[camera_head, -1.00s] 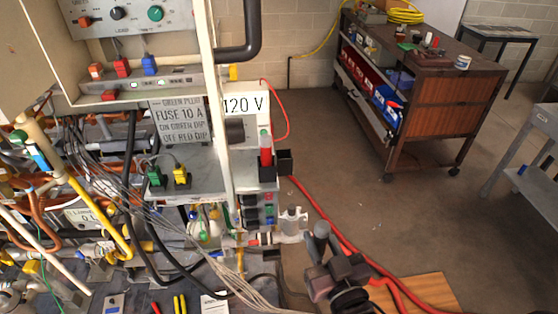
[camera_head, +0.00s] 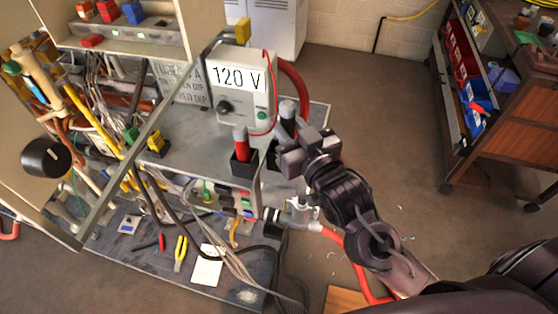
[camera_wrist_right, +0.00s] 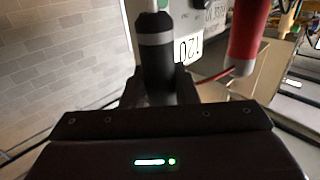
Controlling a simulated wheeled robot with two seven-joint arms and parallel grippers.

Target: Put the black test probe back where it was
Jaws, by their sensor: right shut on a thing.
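The black test probe (camera_head: 287,126), dark with a grey upper end, stands roughly upright in my right gripper (camera_head: 290,150). In the right wrist view the probe (camera_wrist_right: 156,62) rises from between the shut jaws. A red probe (camera_head: 240,142) stands in a black holder (camera_head: 243,170) on the grey shelf's edge. My left gripper is not in view.
A white 120 V box (camera_head: 238,92) with a red cable stands behind the holders. A grey cylinder fitting (camera_head: 298,212) is below my gripper. Pliers (camera_head: 180,254) and paper (camera_head: 207,266) lie on the lower board. Floor is open between the bench and the brown cart (camera_head: 515,145).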

